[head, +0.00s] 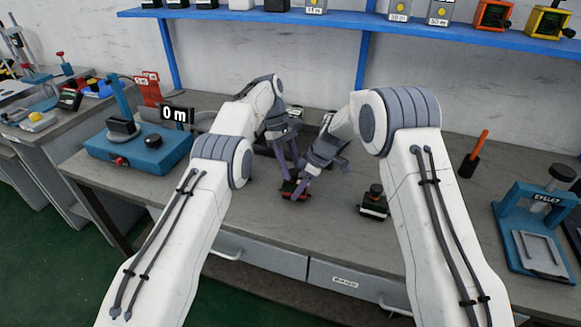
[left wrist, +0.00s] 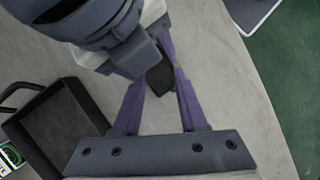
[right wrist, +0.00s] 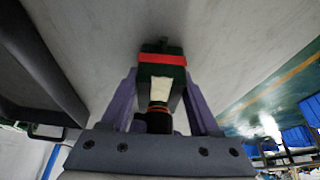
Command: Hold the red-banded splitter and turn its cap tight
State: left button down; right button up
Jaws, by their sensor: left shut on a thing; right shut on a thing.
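The red-banded splitter (head: 288,189) stands low on the bench in the head view, partly hidden by both grippers. In the right wrist view its dark body with a red band (right wrist: 161,59) lies between the fingertips of my right gripper (right wrist: 160,75), which is shut on it. A dark round cap (right wrist: 158,121) shows at its lower end there. My left gripper (head: 289,178) reaches down from above, shut on a dark piece (left wrist: 160,77) that looks like the cap. The exact contact is hidden.
Another capped splitter (head: 373,205) stands to the right on the bench. A blue device (head: 140,150) with a "0 m" display is at left; a blue press (head: 538,225) is at right. The front bench middle is clear.

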pick_arm(q)
jog(key=shift+s+r+m, duration=0.1)
jog(key=shift+r+m, duration=0.2)
jog(key=shift+m, duration=0.1)
pick_arm(e)
jog(key=shift+s+d+f, duration=0.1)
jog(key=shift+s+f, duration=0.05)
jog(key=shift+f, duration=0.15)
pick_arm(q)
jog(key=c, duration=0.7)
grip_release()
jog(key=shift+f, duration=0.15)
pick_arm(e)
jog(key=shift+r, duration=0.1)
pick_arm(q)
jog(key=shift+n, duration=0.5)
pick_arm(e)
jog(key=shift+r, duration=0.1)
